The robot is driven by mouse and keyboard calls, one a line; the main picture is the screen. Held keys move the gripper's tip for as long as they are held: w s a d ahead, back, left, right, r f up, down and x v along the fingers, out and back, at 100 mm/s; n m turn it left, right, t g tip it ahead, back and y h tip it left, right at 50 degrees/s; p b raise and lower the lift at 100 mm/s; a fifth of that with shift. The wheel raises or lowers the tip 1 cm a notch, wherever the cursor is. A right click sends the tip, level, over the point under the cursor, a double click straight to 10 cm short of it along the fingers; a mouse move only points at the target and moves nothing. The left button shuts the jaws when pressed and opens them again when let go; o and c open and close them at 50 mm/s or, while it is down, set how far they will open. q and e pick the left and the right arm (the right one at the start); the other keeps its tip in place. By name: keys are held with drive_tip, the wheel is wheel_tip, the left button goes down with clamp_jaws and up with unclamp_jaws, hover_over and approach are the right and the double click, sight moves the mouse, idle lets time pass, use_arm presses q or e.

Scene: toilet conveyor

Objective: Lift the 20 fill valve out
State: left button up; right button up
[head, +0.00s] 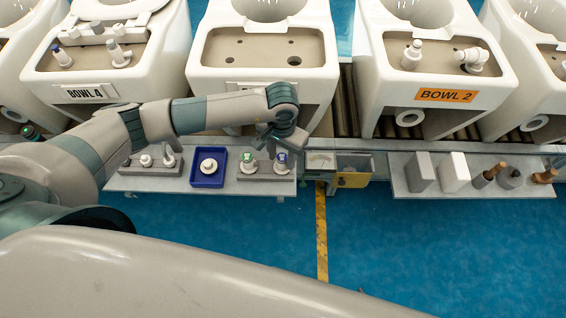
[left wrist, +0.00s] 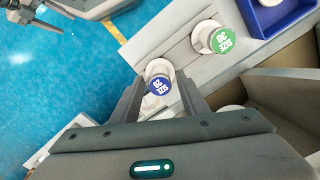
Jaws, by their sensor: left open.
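The fill valve with the blue cap (head: 282,160) stands upright in a grey holder on the left shelf. In the left wrist view this blue cap (left wrist: 159,86) carries white lettering that seems to read size 20. A second valve with a green cap (head: 248,160) stands to its left in the same holder; its green cap also shows in the left wrist view (left wrist: 226,41). My left gripper (head: 282,142) is above the blue-capped valve, pointing down. In the left wrist view its open fingers (left wrist: 160,92) are on either side of that valve. Contact cannot be told.
A blue tray (head: 194,181) with a white part sits left of the holder. White toilet bowls, including BOWL 4 and BOWL 2 (head: 478,96), stand behind the shelves. The right shelf (head: 400,190) holds blocks and tools.

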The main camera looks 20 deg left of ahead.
sight(282, 157)
use_arm(q)
drive_tip(key=shift+c, duration=0.6)
use_arm(e)
drive_tip(key=shift+s+f, duration=0.1)
drive_tip(key=shift+s, duration=0.1)
use_arm(q)
drive_tip(key=c, duration=0.8)
use_arm(e)
drive_tip(key=shift+s, duration=0.1)
use_arm(q)
drive_tip(key=shift+r, duration=0.6)
use_arm(e)
drive_tip(key=shift+a, duration=0.1)
use_arm(q)
drive_tip(key=shift+r, duration=0.15)
drive_tip(key=shift+r+p, duration=1.05)
drive_tip(key=shift+r, duration=1.55)
use_arm(e)
drive_tip(key=shift+r, duration=1)
